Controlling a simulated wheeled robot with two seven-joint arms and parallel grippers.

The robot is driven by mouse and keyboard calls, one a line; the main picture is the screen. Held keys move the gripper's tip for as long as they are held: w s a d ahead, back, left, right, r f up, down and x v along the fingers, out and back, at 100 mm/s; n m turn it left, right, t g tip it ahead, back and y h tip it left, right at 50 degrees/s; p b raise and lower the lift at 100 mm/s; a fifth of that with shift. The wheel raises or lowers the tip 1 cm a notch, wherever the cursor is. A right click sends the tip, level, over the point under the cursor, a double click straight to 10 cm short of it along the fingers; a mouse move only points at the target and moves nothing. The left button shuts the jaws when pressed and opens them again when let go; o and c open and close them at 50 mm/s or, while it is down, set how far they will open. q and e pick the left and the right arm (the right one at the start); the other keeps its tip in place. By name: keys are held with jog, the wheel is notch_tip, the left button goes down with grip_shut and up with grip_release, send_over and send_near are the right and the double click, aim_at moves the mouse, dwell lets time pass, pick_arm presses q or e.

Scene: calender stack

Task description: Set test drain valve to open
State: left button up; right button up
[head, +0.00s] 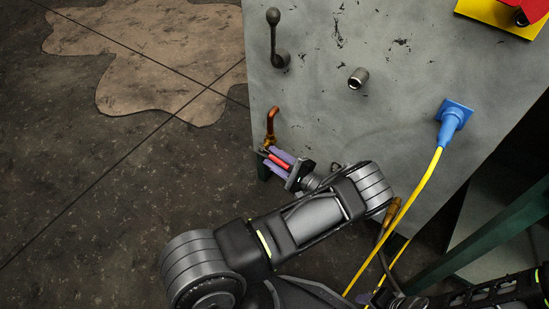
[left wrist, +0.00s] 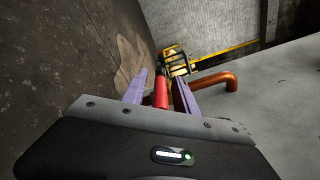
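The test drain valve shows as a copper pipe (head: 271,122) with a bent end at the panel's lower left edge, and a red lever handle (head: 280,161). In the left wrist view the red handle (left wrist: 161,92) points toward me, with the copper pipe (left wrist: 215,82) to its right. My left gripper (head: 276,156) has its purple fingers on both sides of the handle. In the left wrist view the fingers (left wrist: 160,88) stand apart with a visible gap on the handle's left, so it looks open around it. My right gripper's fingers are mostly hidden at the bottom edge.
The grey panel (head: 330,110) carries a dark lever (head: 274,38), a short pipe stub (head: 358,78) and a blue plug (head: 452,120) with a yellow cable (head: 408,210). A red and yellow part (head: 500,15) is at top right. The stained floor (head: 90,190) at left is clear.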

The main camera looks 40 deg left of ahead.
pick_arm(q)
grip_shut()
jog(key=shift+s+f, duration=0.15)
dwell(1.0)
